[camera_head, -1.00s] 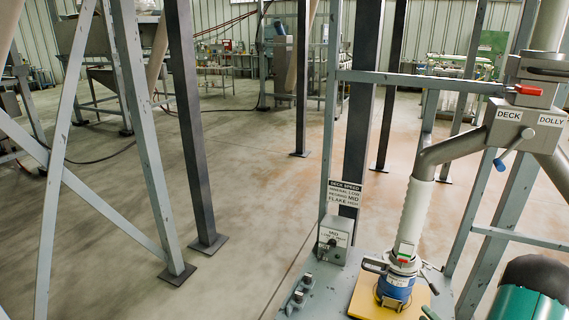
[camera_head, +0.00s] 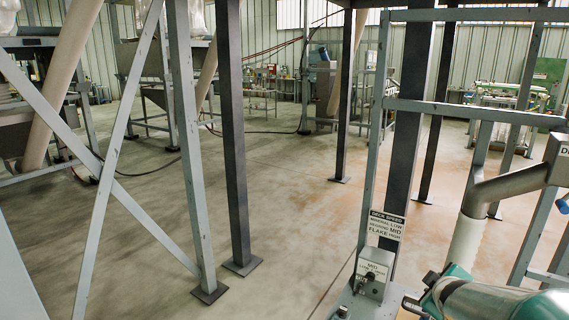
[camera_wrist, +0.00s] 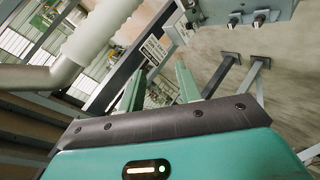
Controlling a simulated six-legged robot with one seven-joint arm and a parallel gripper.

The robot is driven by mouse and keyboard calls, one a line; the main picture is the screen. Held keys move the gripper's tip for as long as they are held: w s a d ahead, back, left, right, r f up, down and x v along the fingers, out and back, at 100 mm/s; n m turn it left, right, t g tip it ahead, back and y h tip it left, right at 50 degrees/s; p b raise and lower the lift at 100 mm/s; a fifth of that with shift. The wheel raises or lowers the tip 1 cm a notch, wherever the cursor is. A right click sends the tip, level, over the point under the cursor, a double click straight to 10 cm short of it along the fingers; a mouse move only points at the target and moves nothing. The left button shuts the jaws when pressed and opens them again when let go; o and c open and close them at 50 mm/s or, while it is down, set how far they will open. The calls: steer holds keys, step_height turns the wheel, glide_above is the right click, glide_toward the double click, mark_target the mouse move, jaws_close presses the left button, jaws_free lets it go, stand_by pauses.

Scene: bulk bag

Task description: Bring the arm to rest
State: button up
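My arm, with a teal shell, reaches in from the lower right corner of the head view. My gripper (camera_head: 428,288) is at its end, in front of the lower part of a pale hose and close to a control box in the picture; I cannot tell whether it touches anything. In the wrist view, the two green fingers of my gripper (camera_wrist: 159,80) stand apart, with nothing visible between them. The pale hose (camera_wrist: 103,32) with its bent grey pipe passes at the upper left of that view.
Grey frame posts (camera_head: 235,140) and a cross-braced frame (camera_head: 105,205) stand on the left. Concrete floor (camera_head: 285,210) between the posts is clear. Machines stand near the far wall.

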steer(key=s+a+r+m+g+y, duration=0.2)
steer(key=s+a+m, duration=0.1)
steer(key=s+a, duration=0.7)
steer(key=s+a+r+m+g+y, duration=0.2)
steer(key=s+a+m, duration=0.2)
steer(key=s+a, duration=0.6)
steer(key=shift+s+a+r+m+g, duration=0.3)
steer(key=shift+s+g, duration=0.1)
